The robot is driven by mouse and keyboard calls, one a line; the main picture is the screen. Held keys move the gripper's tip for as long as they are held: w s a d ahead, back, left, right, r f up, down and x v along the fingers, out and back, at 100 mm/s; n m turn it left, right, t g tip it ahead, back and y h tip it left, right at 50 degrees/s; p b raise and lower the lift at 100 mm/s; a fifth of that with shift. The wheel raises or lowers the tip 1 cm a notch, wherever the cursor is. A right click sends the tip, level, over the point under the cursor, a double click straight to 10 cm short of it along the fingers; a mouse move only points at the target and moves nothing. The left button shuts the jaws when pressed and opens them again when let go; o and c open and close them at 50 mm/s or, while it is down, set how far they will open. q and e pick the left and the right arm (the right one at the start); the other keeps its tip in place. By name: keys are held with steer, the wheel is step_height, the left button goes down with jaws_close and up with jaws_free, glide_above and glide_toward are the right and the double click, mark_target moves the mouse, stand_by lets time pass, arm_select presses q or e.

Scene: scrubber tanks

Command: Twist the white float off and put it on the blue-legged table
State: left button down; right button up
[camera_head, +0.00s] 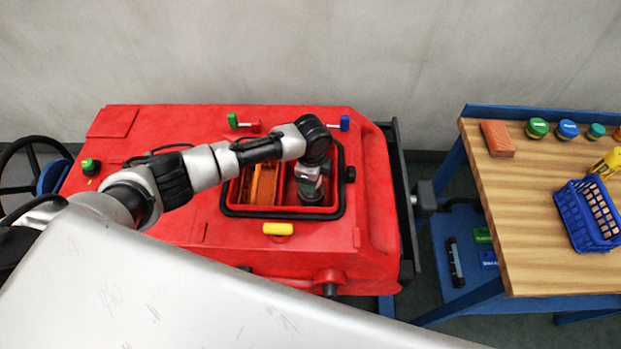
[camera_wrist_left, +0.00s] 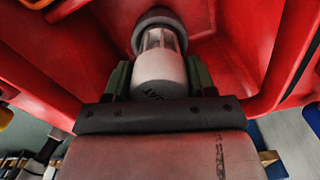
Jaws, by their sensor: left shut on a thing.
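The white float (camera_wrist_left: 158,72) shows in the left wrist view as a short white cylinder with dark lettering, partly readable as "OAT". A ribbed section and a round grey collar (camera_wrist_left: 158,18) sit beyond it against the red tank wall. My left gripper (camera_wrist_left: 158,82) is shut on the white float, one finger on each side. In the head view my left gripper (camera_head: 309,190) reaches down into the open red tank (camera_head: 285,211), and the float is hidden there. The blue-legged table (camera_head: 530,230) stands at the right with a wooden top. My right gripper is not in view.
The tank opening has a black rim and an orange insert (camera_head: 262,184) left of my gripper. A yellow handle (camera_head: 278,229) is in front. On the table are a brick (camera_head: 497,139), several round caps and a blue basket (camera_head: 588,214). The table's front left is bare.

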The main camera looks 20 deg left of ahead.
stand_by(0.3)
arm_select(q)
steer(key=shift+r+n+p, duration=0.1)
steer(key=shift+n+p, duration=0.4)
steer(key=shift+p, duration=0.05)
steer(key=shift+r+p, duration=0.95)
steer(key=shift+p, duration=0.2)
stand_by(0.8)
steer(key=shift+r+p, duration=2.45)
steer(key=shift+r, duration=0.05)
steer(key=shift+n, duration=0.3)
